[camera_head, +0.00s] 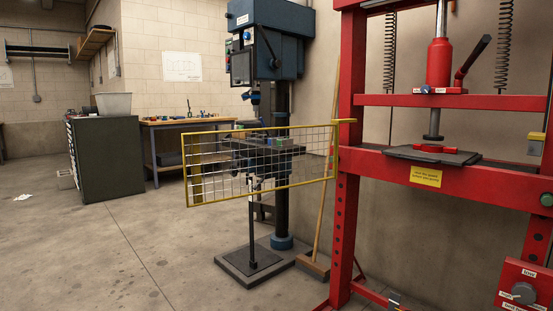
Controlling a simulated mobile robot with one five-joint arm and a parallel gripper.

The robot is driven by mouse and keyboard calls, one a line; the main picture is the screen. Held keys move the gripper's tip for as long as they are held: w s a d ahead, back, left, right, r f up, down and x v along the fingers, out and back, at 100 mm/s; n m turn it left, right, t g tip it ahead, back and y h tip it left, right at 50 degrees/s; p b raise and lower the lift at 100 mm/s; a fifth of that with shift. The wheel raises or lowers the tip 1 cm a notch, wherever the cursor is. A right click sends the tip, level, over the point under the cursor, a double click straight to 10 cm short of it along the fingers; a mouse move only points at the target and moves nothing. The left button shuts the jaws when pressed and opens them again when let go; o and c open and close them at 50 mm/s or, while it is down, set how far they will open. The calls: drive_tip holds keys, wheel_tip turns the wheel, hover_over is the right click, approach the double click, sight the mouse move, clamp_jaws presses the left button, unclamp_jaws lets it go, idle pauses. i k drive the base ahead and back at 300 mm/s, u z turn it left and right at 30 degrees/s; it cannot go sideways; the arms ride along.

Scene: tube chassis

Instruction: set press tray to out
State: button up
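The red press (348,150) stands at the right, cut off by the picture's right edge. Its dark flat tray plate (400,153) lies on the red cross-beam, with a red block on it below the ram. The plate's left front edge sticks out a little over the beam. A red control box (543,283) with a dark round knob (524,292) and small white labels is at the lower right corner. I cannot read the labels surely, nor tell which setting the knob points to. My gripper is not in view.
A yellow-framed mesh guard (262,186) reaches left from the press's left post, in front of a blue drill press (266,42). A broom (314,262) leans beside it. A dark cabinet (118,160) and workbench stand behind. Floor at front left is clear.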

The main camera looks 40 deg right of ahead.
sight(406, 152)
drive_tip(key=z, duration=0.05)
drive_tip(key=i, duration=2.4)
drive_tip(key=z, duration=0.65)
drive_tip(key=k, duration=0.15)
drive_tip(key=z, duration=2.35)
drive_tip(key=k, duration=0.85)
drive_tip(key=u, duration=0.15)
drive_tip(key=i, duration=0.8)
drive_tip(key=z, duration=0.2)
drive_tip(key=k, duration=0.3)
drive_tip(key=u, duration=0.05)
